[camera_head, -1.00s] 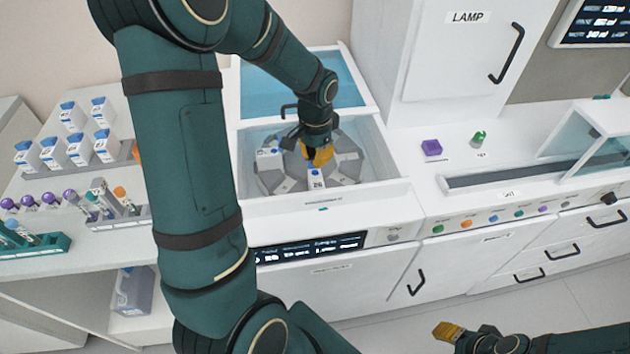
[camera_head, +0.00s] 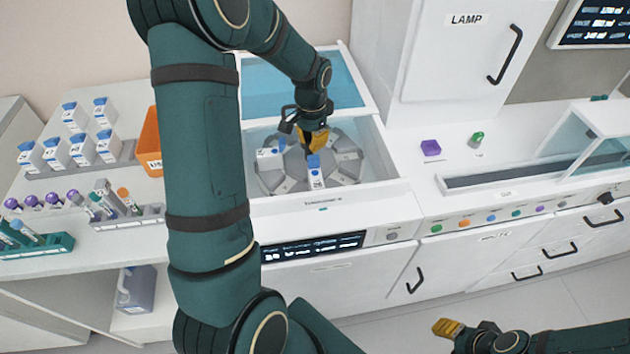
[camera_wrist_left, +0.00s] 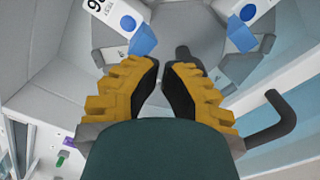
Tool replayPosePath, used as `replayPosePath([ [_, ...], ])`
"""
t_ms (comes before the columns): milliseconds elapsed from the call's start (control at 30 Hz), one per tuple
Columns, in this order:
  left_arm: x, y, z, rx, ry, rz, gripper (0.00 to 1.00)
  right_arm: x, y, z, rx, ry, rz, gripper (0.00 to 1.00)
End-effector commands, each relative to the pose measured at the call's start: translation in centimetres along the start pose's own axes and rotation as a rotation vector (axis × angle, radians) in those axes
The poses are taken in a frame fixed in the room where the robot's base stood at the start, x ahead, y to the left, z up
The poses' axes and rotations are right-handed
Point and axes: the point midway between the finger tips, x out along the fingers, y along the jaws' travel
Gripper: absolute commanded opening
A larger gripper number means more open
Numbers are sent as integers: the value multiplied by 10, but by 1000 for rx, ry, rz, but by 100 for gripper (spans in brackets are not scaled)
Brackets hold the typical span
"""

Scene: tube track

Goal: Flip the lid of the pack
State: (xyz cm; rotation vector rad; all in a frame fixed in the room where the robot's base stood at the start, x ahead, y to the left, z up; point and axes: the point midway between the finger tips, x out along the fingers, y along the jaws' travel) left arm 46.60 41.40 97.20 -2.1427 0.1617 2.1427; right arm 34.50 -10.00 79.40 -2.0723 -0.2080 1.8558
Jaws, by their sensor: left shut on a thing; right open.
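A white pack with a blue lid (camera_head: 316,178) sits in a slot at the front of the grey rotor (camera_head: 345,165). My left gripper (camera_head: 311,138) is just behind this pack, over the rotor's middle. In the left wrist view, its yellow fingers (camera_wrist_left: 160,72) are nearly together beside a dark grey knob (camera_wrist_left: 183,54), which it appears to hold; the contact is partly hidden. That view shows one pack (camera_wrist_left: 118,18) with its blue lid (camera_wrist_left: 143,38) at upper left and another (camera_wrist_left: 252,10) at upper right, both outside the fingers. My right gripper (camera_head: 447,328) is open and empty at the lower right.
The rotor lies in a white box (camera_head: 385,150) with a raised lid and dark handle (camera_wrist_left: 283,118). An orange bin (camera_head: 150,142), bottles (camera_head: 82,150) and tube racks (camera_head: 125,218) stand left. A purple block (camera_head: 430,148) and green-capped item (camera_head: 476,139) are right.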

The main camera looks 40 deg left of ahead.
Motion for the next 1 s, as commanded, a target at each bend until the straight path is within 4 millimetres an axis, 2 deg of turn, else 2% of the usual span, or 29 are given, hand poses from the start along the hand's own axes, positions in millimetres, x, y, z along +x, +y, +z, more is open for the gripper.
replayPosePath([
  [567, 1, -6, -3, 0, 0, 1, 0, -1, 0, 0, 0, 0, 0, 47],
  [1000, 23, -6, -3, 0, -1, 1, 0, 13, 5, 1, 0, 0, 0, 47],
])
